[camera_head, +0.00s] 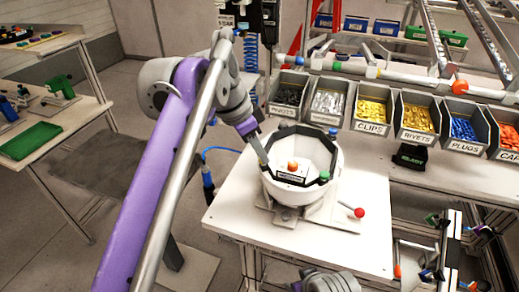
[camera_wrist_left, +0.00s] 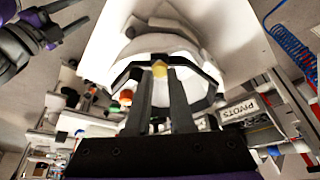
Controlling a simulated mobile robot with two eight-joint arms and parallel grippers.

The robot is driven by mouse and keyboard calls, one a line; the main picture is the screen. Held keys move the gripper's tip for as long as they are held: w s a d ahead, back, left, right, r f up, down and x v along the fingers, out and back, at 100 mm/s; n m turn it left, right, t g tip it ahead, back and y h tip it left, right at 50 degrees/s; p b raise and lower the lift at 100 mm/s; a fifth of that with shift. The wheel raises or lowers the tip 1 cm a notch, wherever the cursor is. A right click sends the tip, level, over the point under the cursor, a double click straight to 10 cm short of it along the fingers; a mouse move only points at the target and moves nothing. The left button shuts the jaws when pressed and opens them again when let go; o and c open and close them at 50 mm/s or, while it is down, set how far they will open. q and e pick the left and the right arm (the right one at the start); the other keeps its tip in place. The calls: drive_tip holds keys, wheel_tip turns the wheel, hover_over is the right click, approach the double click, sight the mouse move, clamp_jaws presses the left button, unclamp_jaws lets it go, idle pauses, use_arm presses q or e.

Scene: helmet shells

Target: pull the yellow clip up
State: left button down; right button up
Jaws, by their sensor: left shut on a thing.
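The white helmet shell (camera_head: 326,160) with a black inner rim sits open side up in a fixture on the table. My left gripper (camera_head: 265,165) reaches down to the near-left part of its rim. In the left wrist view the gripper (camera_wrist_left: 160,80) is shut on the small yellow clip (camera_wrist_left: 159,69), which shows between the fingertips at the black rim (camera_wrist_left: 186,62). In the head view the clip cannot be made out.
A red-knobbed lever (camera_head: 358,212) stands right of the fixture. Labelled bins, including the CLIPS bin (camera_head: 370,127), line the table's back. The white table (camera_head: 350,250) is clear in front. A green tray (camera_head: 30,141) lies on the left bench.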

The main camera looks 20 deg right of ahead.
use_arm(q)
drive_tip(key=c, duration=0.7)
unclamp_jaws()
drive_tip(key=p+v, duration=0.3)
drive_tip(key=v, duration=0.7)
drive_tip(key=shift+a+r, duration=0.1)
drive_tip(key=shift+r, duration=0.25)
drive_tip(key=shift+s+f, duration=0.1)
drive_tip(key=shift+s, duration=0.05)
